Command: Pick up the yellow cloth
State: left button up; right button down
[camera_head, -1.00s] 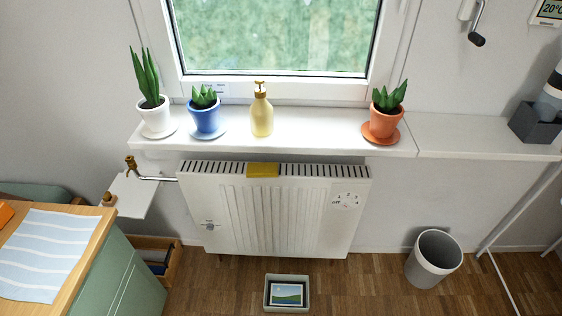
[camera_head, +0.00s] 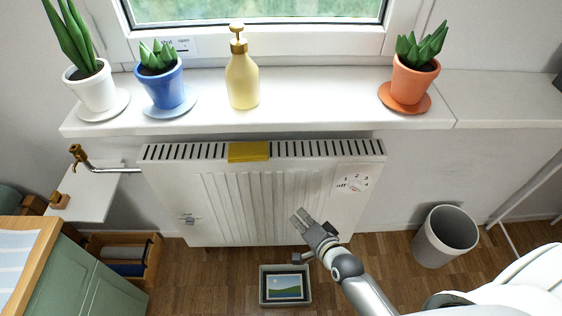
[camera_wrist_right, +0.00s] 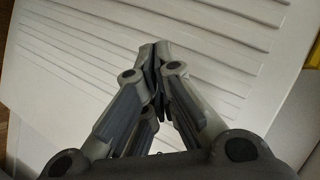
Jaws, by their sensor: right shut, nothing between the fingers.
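The yellow cloth (camera_head: 249,151) lies folded over the front top edge of the white radiator (camera_head: 220,195), left of the radiator's middle. A small yellow patch, likely the cloth (camera_wrist_right: 313,58), shows at the right edge of the right wrist view. My right gripper (camera_head: 297,217) is in front of the radiator's lower right part, below and to the right of the cloth. Its fingers are shut together and empty, pointing at the ribbed radiator front (camera_wrist_right: 200,35) in the right wrist view. My left gripper is not in view.
The windowsill (camera_head: 320,105) overhangs above the radiator. It holds a yellow soap bottle (camera_head: 242,82), a blue pot (camera_head: 163,84), a white pot (camera_head: 93,88) and an orange pot (camera_head: 410,82). A box with a picture (camera_head: 284,288) and a grey bin (camera_head: 445,238) stand on the floor.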

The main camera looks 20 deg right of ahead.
aim_at(281, 155)
jog(key=w+r+m+t+y+b, duration=0.1)
jog(key=w+r+m+t+b, duration=0.1)
jog(key=r, duration=0.6)
jog(key=w+r+m+t+b, duration=0.1)
jog(key=r+m+t, duration=0.2)
jog(key=r, duration=0.5)
jog(key=w, duration=0.3)
jog(key=w+a, duration=0.1)
jog(key=w, duration=0.2)
jog(key=w+r+b, duration=0.1)
jog(key=w, duration=0.2)
jog(key=shift+a, duration=0.25)
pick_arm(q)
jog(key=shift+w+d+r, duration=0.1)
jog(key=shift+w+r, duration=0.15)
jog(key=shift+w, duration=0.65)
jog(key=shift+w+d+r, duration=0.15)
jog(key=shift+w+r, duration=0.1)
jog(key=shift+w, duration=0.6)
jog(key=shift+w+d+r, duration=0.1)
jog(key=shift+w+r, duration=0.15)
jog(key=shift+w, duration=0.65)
pick_arm(e)
jog(key=shift+w+a, duration=0.1)
jog(key=shift+w, duration=0.35)
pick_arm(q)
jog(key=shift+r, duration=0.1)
